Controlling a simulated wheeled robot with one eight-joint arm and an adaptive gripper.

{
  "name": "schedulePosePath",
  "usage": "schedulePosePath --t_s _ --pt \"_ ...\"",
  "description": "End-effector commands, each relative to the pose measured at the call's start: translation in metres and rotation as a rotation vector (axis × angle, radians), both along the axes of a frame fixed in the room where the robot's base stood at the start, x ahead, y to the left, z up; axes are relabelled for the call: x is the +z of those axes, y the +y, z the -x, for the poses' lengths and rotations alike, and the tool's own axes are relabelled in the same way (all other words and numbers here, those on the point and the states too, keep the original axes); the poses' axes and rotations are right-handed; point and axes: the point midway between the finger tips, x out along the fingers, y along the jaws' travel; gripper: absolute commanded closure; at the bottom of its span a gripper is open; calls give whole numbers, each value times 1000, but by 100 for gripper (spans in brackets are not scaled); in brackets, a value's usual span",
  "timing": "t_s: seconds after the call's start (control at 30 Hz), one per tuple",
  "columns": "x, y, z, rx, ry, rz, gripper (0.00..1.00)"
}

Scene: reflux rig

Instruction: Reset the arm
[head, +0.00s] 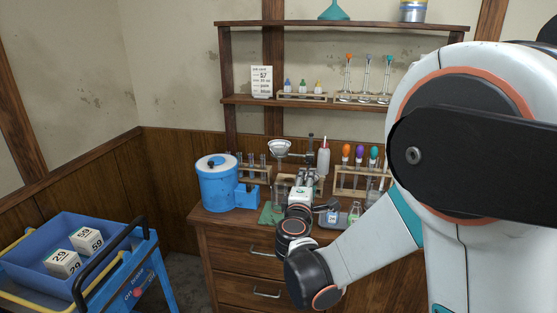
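My arm reaches from the right side of the head view down and over the front of the wooden bench. My gripper (304,177) is at its far end, above the bench top among the glassware. It is small and partly hidden by my own wrist, so I cannot tell whether it is open or shut, or whether it holds anything. A clear glass beaker (280,191) stands just left of it, and small bottles (354,212) stand to its right.
The bench (230,232) carries a blue tank (216,183), a test-tube rack (255,172), a white squeeze bottle (323,158) and a rack with coloured tops (360,155). A shelf (235,100) stands behind. A blue cart (140,277) with two numbered boxes (62,263) is at left.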

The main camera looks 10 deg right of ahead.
Motion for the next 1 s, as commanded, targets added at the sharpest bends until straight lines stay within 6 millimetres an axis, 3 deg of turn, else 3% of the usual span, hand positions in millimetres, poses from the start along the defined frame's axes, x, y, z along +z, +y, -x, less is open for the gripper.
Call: schedulePosePath --t_s 0.2,0.5,0.77,1.0 --pt "17 -42 39 -99 56 -238 62" --pt "19 -81 115 -247 149 -616 62" --pt "6 -87 193 -367 238 -942 62" --pt "-12 -72 267 -464 325 -1242 62"
